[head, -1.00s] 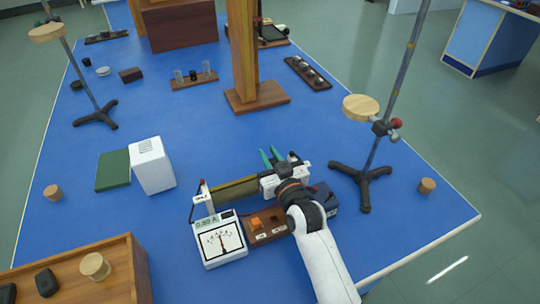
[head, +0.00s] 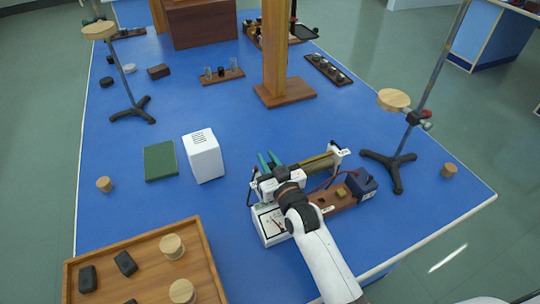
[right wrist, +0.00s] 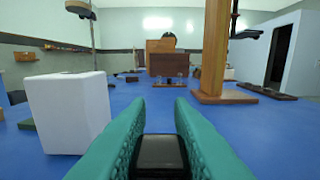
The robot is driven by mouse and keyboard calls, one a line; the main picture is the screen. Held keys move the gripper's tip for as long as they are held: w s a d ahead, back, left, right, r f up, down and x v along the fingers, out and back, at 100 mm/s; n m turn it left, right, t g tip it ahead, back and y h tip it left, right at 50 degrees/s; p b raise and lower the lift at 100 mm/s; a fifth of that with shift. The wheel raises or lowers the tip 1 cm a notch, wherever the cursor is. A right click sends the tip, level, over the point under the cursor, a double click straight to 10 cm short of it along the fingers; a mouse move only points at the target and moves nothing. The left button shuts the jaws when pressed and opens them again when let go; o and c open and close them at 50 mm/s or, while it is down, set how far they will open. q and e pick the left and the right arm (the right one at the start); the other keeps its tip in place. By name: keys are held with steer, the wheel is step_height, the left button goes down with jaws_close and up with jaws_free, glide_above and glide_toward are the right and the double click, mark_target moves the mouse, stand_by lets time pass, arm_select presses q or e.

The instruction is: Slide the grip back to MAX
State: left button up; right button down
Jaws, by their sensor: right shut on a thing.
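The rheostat (head: 318,163) lies along the front of the blue bench, a tube between two white end posts. My right gripper (head: 270,162) is over its left end, with teal fingers pointing away from me. In the right wrist view, the teal fingers are shut on the black grip (right wrist: 162,152), which sits between them. The labels on the end posts are too small to read. The white meter (head: 268,232) stands in front of the rheostat's left end, partly hidden by my right arm. My left gripper is not in view.
A wooden board (head: 345,197) and a dark blue box (head: 362,182) sit in front and to the right. A white box (head: 203,157) and a green book (head: 160,162) lie left. A wooden tray (head: 206,250) is at front left. A stand (head: 390,165) stands right.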

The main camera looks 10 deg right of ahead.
steer(key=shift+a, duration=0.35)
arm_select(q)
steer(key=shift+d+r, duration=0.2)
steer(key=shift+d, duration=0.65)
arm_select(e)
steer(key=shift+s, duration=0.1)
steer(key=shift+a, duration=0.1)
steer(key=c, duration=1.3)
jaws_free()
steer(key=shift+a, duration=0.1)
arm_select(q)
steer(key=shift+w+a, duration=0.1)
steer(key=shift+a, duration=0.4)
arm_select(e)
steer(key=s, duration=0.4)
steer(key=s+d, duration=0.1)
steer(key=s, duration=0.3)
steer(key=s+d+b, duration=0.1)
steer(key=s, duration=0.2)
steer(key=shift+s+d, duration=0.1)
steer(key=shift+s, duration=0.3)
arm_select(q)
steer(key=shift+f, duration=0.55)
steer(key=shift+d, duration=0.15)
arm_select(e)
steer(key=shift+f, duration=0.1)
